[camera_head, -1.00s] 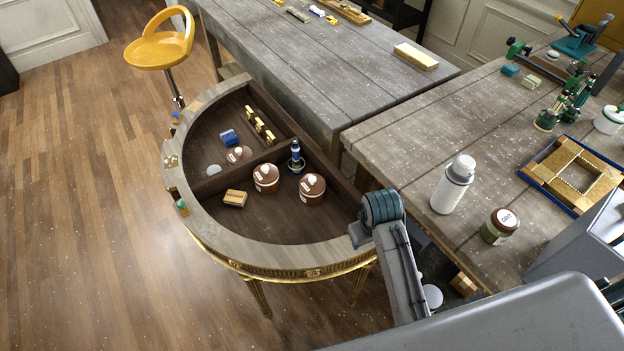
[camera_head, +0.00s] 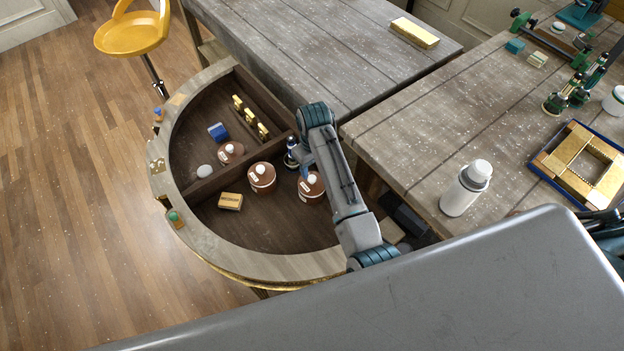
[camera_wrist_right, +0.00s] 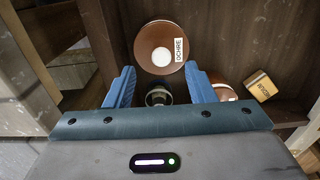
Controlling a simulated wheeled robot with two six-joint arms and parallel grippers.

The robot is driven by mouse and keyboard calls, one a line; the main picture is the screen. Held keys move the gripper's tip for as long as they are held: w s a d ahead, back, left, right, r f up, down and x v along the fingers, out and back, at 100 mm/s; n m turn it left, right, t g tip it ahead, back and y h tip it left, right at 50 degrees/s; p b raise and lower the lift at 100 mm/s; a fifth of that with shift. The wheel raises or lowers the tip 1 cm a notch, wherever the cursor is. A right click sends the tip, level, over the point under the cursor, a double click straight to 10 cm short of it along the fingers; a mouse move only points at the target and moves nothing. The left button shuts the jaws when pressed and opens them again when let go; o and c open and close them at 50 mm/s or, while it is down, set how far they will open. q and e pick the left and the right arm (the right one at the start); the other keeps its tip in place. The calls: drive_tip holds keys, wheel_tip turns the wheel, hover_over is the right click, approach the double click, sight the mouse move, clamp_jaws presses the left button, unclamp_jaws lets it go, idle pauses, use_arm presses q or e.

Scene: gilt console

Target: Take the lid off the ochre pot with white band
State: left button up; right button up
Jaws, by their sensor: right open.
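The pot labelled OCHRE (camera_wrist_right: 160,47), with a brown round lid and pale knob, stands at the top of the right wrist view. Its lid is on, and its band cannot be made out. It appears to be the right-hand pot (camera_head: 312,188) in the head view, partly behind my right arm. My right gripper (camera_wrist_right: 160,88) is open and empty, its blue fingers just short of the lid and apart from it. A dark bottle top (camera_wrist_right: 158,97) shows between the fingers. My left gripper is not in view.
A divider (camera_head: 238,170) separates another compartment. A workbench (camera_head: 420,150) with a white bottle (camera_head: 466,188) is at right.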

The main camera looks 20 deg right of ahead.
sight(312, 177)
drive_tip(key=f, duration=0.1)
drive_tip(key=f+p, duration=0.1)
drive_tip(key=f, duration=0.1)
drive_tip(key=f+p, duration=0.1)
drive_tip(key=shift+w+a+f, duration=0.2)
drive_tip(key=shift+w+f, duration=0.1)
drive_tip(key=shift+f, duration=0.05)
drive_tip(key=shift+f+p, duration=0.3)
drive_tip(key=shift+f, duration=0.25)
drive_tip(key=c, duration=1)
drive_tip(key=shift+c, duration=0.3)
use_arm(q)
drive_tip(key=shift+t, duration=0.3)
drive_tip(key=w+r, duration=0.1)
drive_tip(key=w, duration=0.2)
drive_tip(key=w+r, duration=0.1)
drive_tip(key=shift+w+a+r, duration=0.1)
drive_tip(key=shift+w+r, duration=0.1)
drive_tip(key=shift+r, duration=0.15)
use_arm(e)
drive_tip(key=shift+w, duration=0.1)
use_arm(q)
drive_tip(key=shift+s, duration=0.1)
use_arm(e)
drive_tip(key=shift+r, duration=0.15)
